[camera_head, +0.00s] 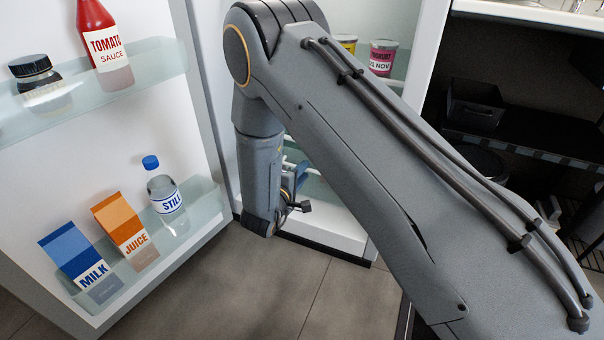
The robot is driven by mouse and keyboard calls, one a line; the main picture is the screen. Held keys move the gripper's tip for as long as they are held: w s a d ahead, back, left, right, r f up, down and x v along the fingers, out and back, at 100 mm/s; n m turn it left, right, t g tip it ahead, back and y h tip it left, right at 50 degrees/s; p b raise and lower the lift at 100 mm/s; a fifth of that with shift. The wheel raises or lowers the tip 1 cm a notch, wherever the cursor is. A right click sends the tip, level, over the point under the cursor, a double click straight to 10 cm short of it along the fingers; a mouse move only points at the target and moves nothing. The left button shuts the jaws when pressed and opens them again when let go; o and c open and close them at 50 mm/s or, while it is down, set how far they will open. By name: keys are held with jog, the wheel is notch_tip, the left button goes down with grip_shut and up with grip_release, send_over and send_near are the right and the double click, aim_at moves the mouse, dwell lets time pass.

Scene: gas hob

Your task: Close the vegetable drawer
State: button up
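The fridge stands open, and my arm crosses in front of its interior. Low in the fridge, a pale translucent panel (318,188), which looks like part of the vegetable drawer, shows between my arm links. Most of it is hidden, so I cannot tell how far the drawer stands out. The end of my arm, with my gripper (300,178), is at the drawer's height, just left of the visible panel. My wrist hides most of the gripper; its fingers and any contact with the drawer cannot be made out.
The open fridge door (120,150) fills the left, with a sauce bottle (104,45), a dark-lidded jar (38,78), milk (77,258), juice (124,226) and a water bottle (163,188) on its shelves. Yoghurt pots (382,58) stand inside. A dark shelf unit (520,135) is at right. Floor (240,290) is clear.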

grip_shut()
jog(key=x, duration=0.2)
jog(key=p+x, duration=0.1)
jog(key=shift+w+d+r, duration=0.15)
jog(key=shift+w+r, duration=0.15)
jog(key=shift+w, duration=0.15)
jog(key=shift+o, duration=1.2)
grip_release()
jog(key=shift+w+d, duration=0.1)
jog(key=shift+d, duration=0.05)
jog(key=p+v, duration=0.3)
jog(key=v, duration=0.5)
